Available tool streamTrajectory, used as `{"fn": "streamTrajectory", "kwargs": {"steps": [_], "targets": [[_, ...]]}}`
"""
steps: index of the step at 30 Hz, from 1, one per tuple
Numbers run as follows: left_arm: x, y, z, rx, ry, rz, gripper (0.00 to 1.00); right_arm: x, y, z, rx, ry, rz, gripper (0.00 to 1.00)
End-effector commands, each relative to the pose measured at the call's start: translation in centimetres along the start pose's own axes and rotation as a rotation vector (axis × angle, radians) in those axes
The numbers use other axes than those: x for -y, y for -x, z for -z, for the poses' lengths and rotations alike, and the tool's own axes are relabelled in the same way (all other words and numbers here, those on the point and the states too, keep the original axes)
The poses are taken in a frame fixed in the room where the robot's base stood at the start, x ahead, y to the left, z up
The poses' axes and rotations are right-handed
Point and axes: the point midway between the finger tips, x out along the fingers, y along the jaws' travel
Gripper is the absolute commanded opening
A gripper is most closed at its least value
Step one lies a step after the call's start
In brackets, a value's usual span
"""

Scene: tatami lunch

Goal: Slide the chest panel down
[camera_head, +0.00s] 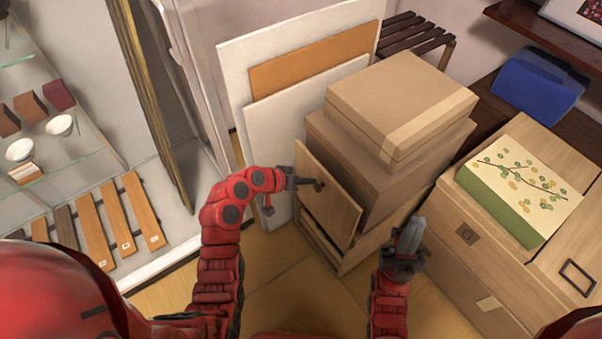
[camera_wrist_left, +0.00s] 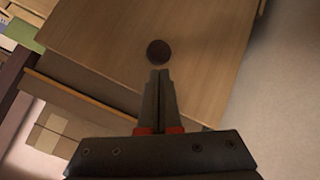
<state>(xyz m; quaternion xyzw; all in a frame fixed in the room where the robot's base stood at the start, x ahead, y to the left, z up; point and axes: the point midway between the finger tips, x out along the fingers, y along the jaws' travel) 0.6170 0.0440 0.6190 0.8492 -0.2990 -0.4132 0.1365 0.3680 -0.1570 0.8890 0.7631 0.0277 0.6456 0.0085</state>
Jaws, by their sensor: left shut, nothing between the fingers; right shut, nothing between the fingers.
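The chest panel (camera_head: 329,208) is a wooden board with a dark round knob, standing at the front of the wooden chest (camera_head: 335,252). It is tilted relative to the chest front, and its lower edge overlaps the chest's lower part. My left gripper (camera_head: 316,185) is shut with its tips at the knob; whether they touch cannot be told. In the left wrist view the dark knob (camera_wrist_left: 158,51) sits just beyond my shut fingertips on the panel's wood face. My right gripper (camera_head: 410,237) is shut and empty, pointing up in front of the chest's right side.
Cardboard boxes (camera_head: 402,100) are stacked on the chest. White and orange boards (camera_head: 303,72) lean behind and left. A wooden cabinet (camera_head: 467,233) with a floral green box (camera_head: 521,190) stands right. A glass shelf (camera_head: 87,134) with bowls is left. Tatami floor (camera_head: 278,292) shows between my arms.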

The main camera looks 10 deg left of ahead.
Motion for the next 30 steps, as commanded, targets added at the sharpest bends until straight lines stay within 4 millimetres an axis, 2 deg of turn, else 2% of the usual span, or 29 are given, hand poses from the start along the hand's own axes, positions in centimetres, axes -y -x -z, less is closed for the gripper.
{"fn": "streamTrajectory", "kwargs": {"steps": [13,17,23,30], "targets": [[0.1,-0.3,-0.3,0.0,0.0,0.0,0.0,0.0,0.1,0.0,0.0,0.0,0.0,0.0],[0.5,-0.9,-0.9,0.001,0.001,0.0,0.0,0.0,0.8,-0.1,0.0,0.0,0.0,0.0],[2.4,-3.4,-3.6,0.005,0.003,-0.001,0.0,0.2,3.7,-0.6,0.0,0.0,0.0,0.0],[6.2,-8.3,-8.3,0.001,0.002,-0.001,0.0,0.5,9.5,-1.6,0.0,0.0,0.0,0.0]]}}
